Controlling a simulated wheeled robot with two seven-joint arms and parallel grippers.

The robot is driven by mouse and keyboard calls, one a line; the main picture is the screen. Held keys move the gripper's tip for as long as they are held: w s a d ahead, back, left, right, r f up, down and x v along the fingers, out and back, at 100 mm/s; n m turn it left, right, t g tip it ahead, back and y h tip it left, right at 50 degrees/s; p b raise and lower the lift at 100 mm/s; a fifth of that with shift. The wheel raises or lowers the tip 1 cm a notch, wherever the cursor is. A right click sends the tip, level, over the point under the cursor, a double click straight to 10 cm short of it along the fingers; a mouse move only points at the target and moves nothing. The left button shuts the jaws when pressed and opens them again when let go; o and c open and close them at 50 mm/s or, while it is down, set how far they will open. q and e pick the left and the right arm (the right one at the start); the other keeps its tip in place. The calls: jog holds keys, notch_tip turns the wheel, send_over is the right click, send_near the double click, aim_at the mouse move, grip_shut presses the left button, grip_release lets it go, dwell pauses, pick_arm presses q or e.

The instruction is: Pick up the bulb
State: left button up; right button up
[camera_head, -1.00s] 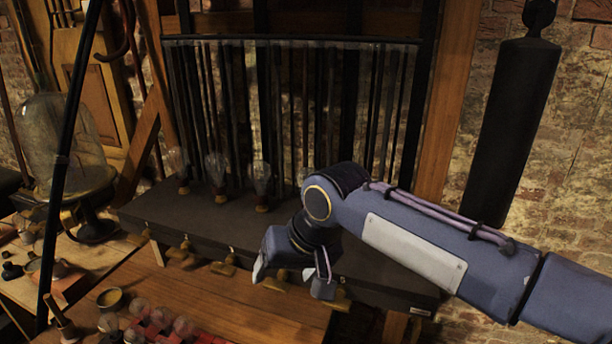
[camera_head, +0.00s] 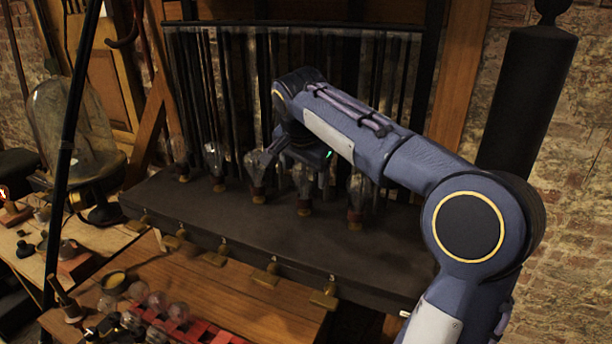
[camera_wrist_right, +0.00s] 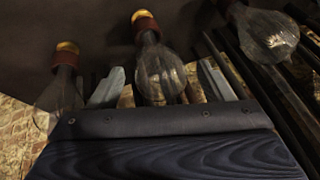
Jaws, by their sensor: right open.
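Several clear bulbs with brass and red bases stand upright in a row on the dark shelf. One bulb (camera_head: 257,180) is close below my right gripper (camera_head: 268,162), and another bulb (camera_head: 304,188) stands just to its right. In the right wrist view, the open fingers of my right gripper (camera_wrist_right: 160,70) are spread on either side of one bulb (camera_wrist_right: 158,78), with gaps showing on both sides. Neighbouring bulbs show to the left (camera_wrist_right: 60,92) and right (camera_wrist_right: 268,38). I cannot tell surely which bulb of the row is between the fingers. My left gripper is not in view.
The dark shelf (camera_head: 225,228) has brass switches along its front edge. Dark vertical rods stand behind the bulbs. A red rack (camera_head: 205,333) with more bulbs lies in front at lower left. A glass dome (camera_head: 70,125) stands at left, and a black cylinder (camera_head: 527,100) hangs at right.

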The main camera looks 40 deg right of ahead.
jog(key=shift+w+d+f, duration=0.15)
jog(key=shift+d+f, duration=0.25)
jog(key=shift+f, duration=0.3)
jog(key=shift+w+a+f, duration=0.1)
jog(key=shift+w+f, duration=0.25)
jog(key=shift+f, duration=0.2)
jog(key=shift+c, duration=0.5)
jog(key=c, duration=1.1)
jog(key=shift+o, duration=0.2)
jog(key=shift+r, duration=0.15)
